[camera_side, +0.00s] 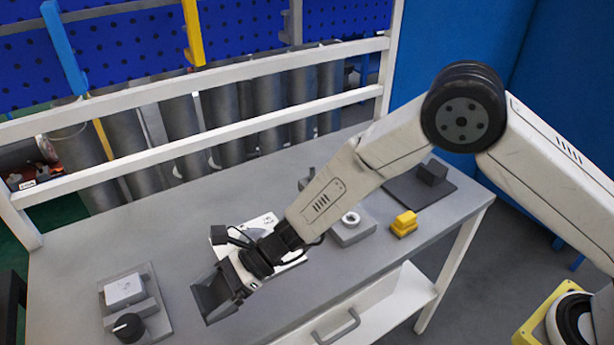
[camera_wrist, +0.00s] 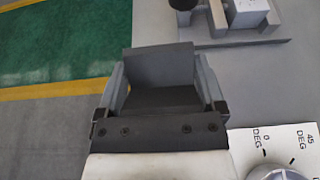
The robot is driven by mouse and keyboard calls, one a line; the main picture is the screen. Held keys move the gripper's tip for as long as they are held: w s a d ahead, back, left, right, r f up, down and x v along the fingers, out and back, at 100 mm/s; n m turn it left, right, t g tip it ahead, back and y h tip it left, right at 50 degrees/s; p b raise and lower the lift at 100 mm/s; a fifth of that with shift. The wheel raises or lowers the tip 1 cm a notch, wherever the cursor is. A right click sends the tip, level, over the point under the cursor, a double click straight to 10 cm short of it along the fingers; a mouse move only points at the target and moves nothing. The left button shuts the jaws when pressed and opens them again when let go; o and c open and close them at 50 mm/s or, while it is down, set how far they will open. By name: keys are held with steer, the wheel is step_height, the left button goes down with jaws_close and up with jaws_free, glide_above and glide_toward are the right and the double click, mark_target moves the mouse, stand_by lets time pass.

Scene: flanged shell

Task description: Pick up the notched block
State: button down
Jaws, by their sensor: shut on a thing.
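The notched block is dark grey and L-shaped, with an upright plate and a lower step. In the wrist view the block (camera_wrist: 158,66) sits between the two grey fingers of my gripper (camera_wrist: 162,84), which touch it on both sides. In the side view the block (camera_side: 211,298) shows at the end of my gripper (camera_side: 232,290), near the table's front edge. My gripper is shut on it. The fingers and the wrist hide part of the block. The gap between the block and the tabletop is hard to judge.
A grey fixture with a white block and black knob (camera_side: 128,327) stands at the left. A white plate with degree marks (camera_wrist: 272,148) lies beside my gripper. A yellow stepped block (camera_side: 404,223), a grey block with a white ring (camera_side: 352,228) and a dark mat (camera_side: 405,191) lie to the right.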

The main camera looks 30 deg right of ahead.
steer(key=s+d+r, duration=0.6)
steer(key=s, duration=0.2)
steer(key=shift+d, duration=0.25)
stand_by(0.8)
